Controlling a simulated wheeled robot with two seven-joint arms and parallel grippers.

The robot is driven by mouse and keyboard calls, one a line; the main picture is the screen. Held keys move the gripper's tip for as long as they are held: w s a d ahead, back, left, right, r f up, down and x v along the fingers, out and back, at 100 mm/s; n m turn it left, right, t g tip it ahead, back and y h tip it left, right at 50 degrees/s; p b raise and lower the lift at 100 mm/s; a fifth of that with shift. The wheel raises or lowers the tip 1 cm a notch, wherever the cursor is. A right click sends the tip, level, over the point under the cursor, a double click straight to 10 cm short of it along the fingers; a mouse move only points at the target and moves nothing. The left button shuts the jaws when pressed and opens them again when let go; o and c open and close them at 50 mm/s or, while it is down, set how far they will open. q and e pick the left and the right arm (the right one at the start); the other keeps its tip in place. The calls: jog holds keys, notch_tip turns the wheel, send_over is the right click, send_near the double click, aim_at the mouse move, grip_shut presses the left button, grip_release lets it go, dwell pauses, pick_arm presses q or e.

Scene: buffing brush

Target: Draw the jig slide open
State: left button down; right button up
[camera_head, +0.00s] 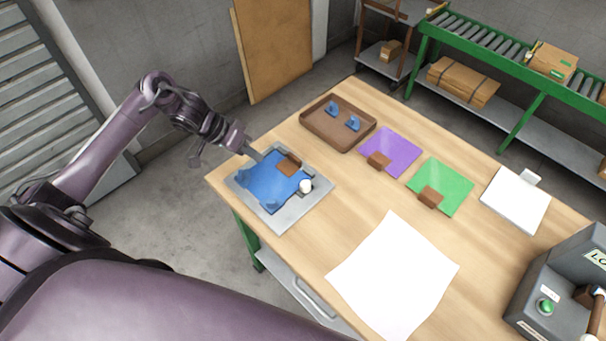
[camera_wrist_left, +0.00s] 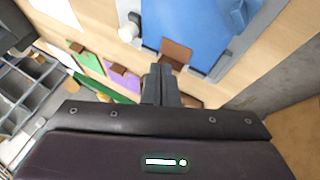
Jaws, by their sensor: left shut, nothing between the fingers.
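The grey jig (camera_head: 286,221) lies at the table's near left corner with a blue sheet (camera_head: 262,185) on it. A brown block (camera_head: 289,164) sits at the sheet's far edge; it also shows in the left wrist view (camera_wrist_left: 175,54). A white round knob (camera_head: 306,186) stands on the jig's right side and also shows in the left wrist view (camera_wrist_left: 128,32). I cannot tell how far the slide is drawn. My left gripper (camera_head: 258,157) is shut and empty, over the jig's far left edge, close to the brown block. Its fingers (camera_wrist_left: 161,84) are together in the wrist view.
A brown tray (camera_head: 312,126) with two blue pieces stands behind the jig. Purple (camera_head: 392,146) and green (camera_head: 449,184) sheets, each with a brown block, lie to the right. White paper (camera_head: 390,275) lies in front. A grey box with a green button (camera_head: 546,306) stands at right.

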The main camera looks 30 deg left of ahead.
aim_at(305, 188)
pick_arm(q)
jog(key=x, duration=0.4)
jog(key=shift+d+f+p, duration=0.15)
jog(key=shift+f+p, duration=0.05)
jog(key=shift+p, duration=0.2)
jog(key=x, duration=0.5)
jog(key=shift+w+d+f, duration=0.1)
jog(key=shift+f, duration=0.1)
jog(key=shift+d+r+p, duration=0.1)
jog(key=shift+d+p, duration=0.9)
jog(key=shift+d, duration=0.25)
jog(key=shift+s+d, duration=0.25)
jog(key=shift+d, duration=0.35)
pick_arm(e)
jog(key=a+r, duration=0.1)
jog(key=s+a+r, duration=0.1)
jog(key=r, duration=0.1)
jog(key=shift+s+a, duration=0.15)
jog(key=shift+a, duration=0.1)
pick_arm(q)
jog(key=shift+d, duration=0.1)
pick_arm(e)
jog(key=shift+r, duration=0.15)
